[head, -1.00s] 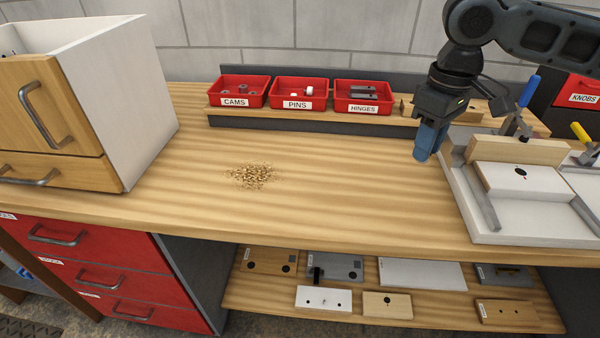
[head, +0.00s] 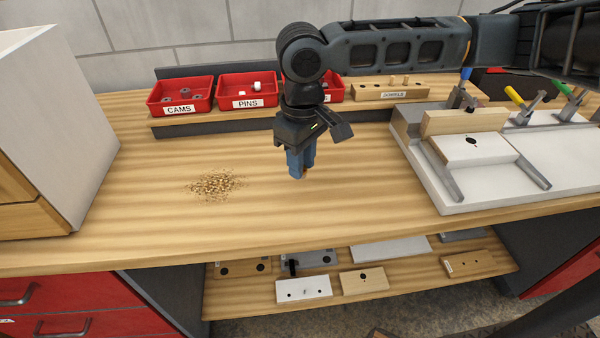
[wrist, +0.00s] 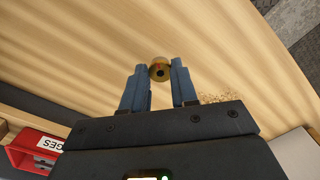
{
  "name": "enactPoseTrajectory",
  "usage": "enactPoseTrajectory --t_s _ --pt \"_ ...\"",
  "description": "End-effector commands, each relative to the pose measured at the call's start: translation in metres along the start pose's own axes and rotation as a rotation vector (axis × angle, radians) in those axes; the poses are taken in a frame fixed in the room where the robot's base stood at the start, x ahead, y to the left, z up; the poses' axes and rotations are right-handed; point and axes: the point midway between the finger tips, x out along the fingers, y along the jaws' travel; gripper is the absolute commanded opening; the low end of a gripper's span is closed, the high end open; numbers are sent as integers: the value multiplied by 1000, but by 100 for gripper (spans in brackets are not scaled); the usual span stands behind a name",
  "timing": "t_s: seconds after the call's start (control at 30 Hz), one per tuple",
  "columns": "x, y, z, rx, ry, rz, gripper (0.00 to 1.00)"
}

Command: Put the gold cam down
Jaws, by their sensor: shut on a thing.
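The gold cam (wrist: 160,71) is a small round gold disc with a dark centre hole and a red mark. In the wrist view it sits between the blue fingertips of my gripper (wrist: 160,75), which is shut on it. In the head view my gripper (head: 299,172) points down above the bare middle of the bench top (head: 330,210). The cam is hardly visible there, behind the fingers. I cannot tell the exact height of the fingertips over the wood.
Red bins for cams (head: 181,96), pins (head: 248,92) and hinges stand on a back ledge; my arm partly covers the hinges bin. Wood shavings (head: 216,185) lie left of my gripper. A white fixture (head: 440,190) with clamps and a white board (head: 475,148) stands at the right.

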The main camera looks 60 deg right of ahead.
Motion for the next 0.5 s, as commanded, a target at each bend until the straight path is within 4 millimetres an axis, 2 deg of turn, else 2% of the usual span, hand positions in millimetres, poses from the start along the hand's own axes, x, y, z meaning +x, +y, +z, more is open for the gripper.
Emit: enactPoseTrajectory --t_s 0.13,0.33,0.5 --pt "9 -3 -1 0 -2 0 0" --pt "36 -3 -1 0 -1 1 0" --pt "42 -3 -1 0 0 1 0"
